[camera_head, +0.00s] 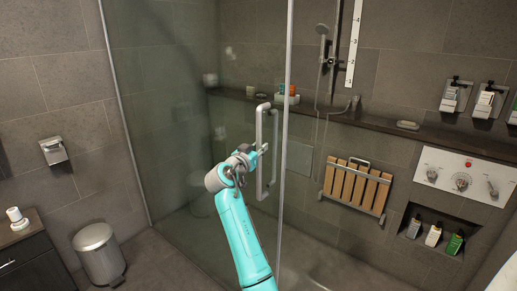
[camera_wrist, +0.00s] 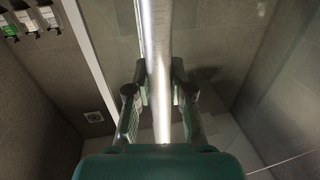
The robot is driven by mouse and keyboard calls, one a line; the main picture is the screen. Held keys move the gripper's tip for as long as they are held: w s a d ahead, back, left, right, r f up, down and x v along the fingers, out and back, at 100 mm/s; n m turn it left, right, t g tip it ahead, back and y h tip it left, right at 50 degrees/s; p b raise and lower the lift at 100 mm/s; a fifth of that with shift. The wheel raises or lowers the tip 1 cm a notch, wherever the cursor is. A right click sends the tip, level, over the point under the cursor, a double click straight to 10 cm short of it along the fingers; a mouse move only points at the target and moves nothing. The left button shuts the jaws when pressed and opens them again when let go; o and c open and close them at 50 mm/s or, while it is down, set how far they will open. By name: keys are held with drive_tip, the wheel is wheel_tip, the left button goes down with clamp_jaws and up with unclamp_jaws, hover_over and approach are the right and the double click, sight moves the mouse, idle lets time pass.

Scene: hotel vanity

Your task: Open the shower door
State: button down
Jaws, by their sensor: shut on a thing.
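The shower door (camera_head: 185,130) is a tall tinted glass pane in the head view, with a metal upright at its right edge. Its handle (camera_head: 274,180) is a vertical metal bar near that edge. My gripper (camera_head: 262,149) is at the upper part of the handle. In the wrist view, my gripper's fingers (camera_wrist: 159,78) are shut on the handle bar (camera_wrist: 157,30), one on each side. The view right of the upright looks clearer than through the pane. I cannot tell how far the door stands open.
A wooden slatted fold-down seat (camera_head: 356,187), a control panel (camera_head: 464,174) and a bottle niche (camera_head: 434,234) are on the shower's back wall. A ledge (camera_head: 385,124) runs above them. A metal bin (camera_head: 99,253) and a dark cabinet (camera_head: 38,262) stand at the left.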

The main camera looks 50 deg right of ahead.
drive_tip(key=shift+w+f, duration=0.1)
drive_tip(key=c, duration=1)
unclamp_jaws()
drive_tip(key=v, duration=1.2)
drive_tip(key=shift+a, duration=0.1)
